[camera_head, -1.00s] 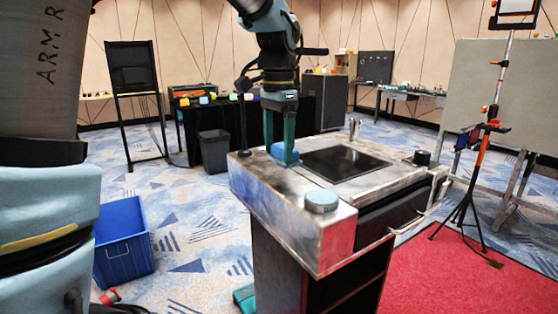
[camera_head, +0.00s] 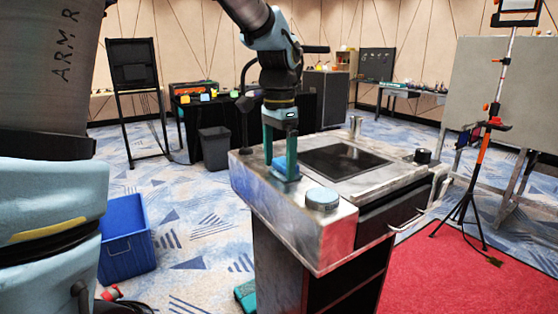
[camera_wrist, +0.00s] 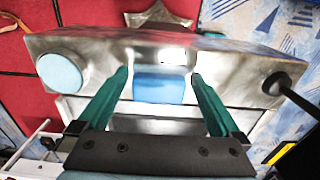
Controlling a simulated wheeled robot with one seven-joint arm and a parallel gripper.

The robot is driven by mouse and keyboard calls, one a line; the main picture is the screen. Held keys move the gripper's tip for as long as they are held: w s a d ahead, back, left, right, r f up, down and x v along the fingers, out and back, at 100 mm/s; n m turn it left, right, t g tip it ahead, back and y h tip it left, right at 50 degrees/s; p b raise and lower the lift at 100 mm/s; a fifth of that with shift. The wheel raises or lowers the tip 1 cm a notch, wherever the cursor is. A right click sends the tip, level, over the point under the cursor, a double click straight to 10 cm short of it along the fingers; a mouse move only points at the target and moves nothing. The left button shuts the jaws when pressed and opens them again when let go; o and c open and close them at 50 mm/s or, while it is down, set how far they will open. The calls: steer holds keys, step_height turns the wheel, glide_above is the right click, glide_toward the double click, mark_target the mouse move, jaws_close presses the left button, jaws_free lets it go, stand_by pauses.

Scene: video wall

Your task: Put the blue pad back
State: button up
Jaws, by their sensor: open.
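The blue pad (camera_head: 285,172) rests on the left part of the metal counter (camera_head: 258,188) in the head view. My gripper (camera_head: 281,166) points down over it, its green fingers low on either side of the pad. In the wrist view my gripper (camera_wrist: 159,76) is open, and the blue pad (camera_wrist: 160,88) lies between the fingers with a visible gap on each side. The pad's underside and what is directly beneath it are hidden.
A round blue-topped disc (camera_head: 322,199) sits on the counter's near corner. A dark inset panel (camera_head: 343,160), a black knob (camera_head: 422,156) and a thin black post (camera_head: 245,112) stand close by. A blue bin (camera_head: 126,240) is on the floor at left.

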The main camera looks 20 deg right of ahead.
mark_target(279, 163)
step_height(279, 163, up, 12)
steer(key=w+a+f+n, duration=0.3)
steer(key=a+f+n, duration=0.4)
steer(key=a+f, duration=0.7)
steer(key=s+a+f+n, duration=0.3)
steer(key=a+f+n, duration=0.1)
steer(key=a, duration=0.3)
steer(key=s+a+f+n+t, duration=0.1)
steer(key=s+a+f+n, duration=0.2)
steer(key=a+f, duration=0.2)
steer(key=a, duration=0.3)
steer(key=shift+s+n+t+b, duration=0.3)
steer(key=shift+s+n+b, duration=0.1)
steer(key=shift+f, duration=0.1)
